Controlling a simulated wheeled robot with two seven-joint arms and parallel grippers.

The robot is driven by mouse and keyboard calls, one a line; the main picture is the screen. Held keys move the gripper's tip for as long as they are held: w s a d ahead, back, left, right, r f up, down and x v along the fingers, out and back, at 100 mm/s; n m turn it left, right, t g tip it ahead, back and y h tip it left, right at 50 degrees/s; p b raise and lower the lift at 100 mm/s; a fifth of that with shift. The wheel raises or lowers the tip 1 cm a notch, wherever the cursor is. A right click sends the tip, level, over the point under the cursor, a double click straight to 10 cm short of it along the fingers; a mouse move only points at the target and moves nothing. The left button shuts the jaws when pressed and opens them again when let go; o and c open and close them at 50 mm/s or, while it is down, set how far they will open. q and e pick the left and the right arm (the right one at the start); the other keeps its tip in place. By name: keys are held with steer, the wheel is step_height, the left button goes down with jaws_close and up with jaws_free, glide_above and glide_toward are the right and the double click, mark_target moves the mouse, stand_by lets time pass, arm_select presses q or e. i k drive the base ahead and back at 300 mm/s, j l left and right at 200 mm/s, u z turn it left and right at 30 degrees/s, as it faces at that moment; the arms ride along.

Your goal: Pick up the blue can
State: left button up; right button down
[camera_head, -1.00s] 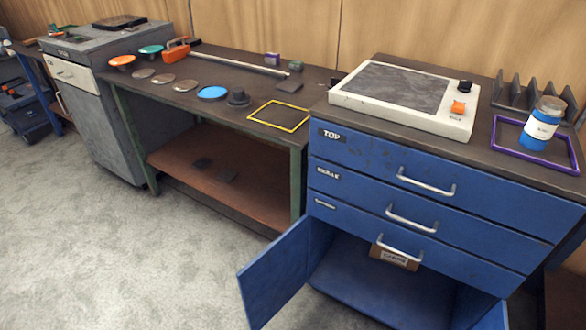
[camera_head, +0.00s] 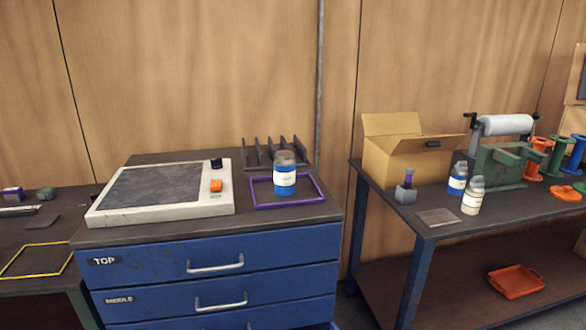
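Neither of my grippers shows in the head view.
A white-framed device with a grey plate (camera_head: 160,190) lies left of the can. A dark slotted rack (camera_head: 258,153) stands behind it. A right-hand table (camera_head: 395,209) holds an open cardboard box (camera_head: 400,152), a blue-labelled bottle (camera_head: 458,178) and a cream bottle (camera_head: 473,196). A yellow outline (camera_head: 38,261) lies at left.

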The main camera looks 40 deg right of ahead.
mark_target(284, 167)
steer(key=z, duration=1.1)
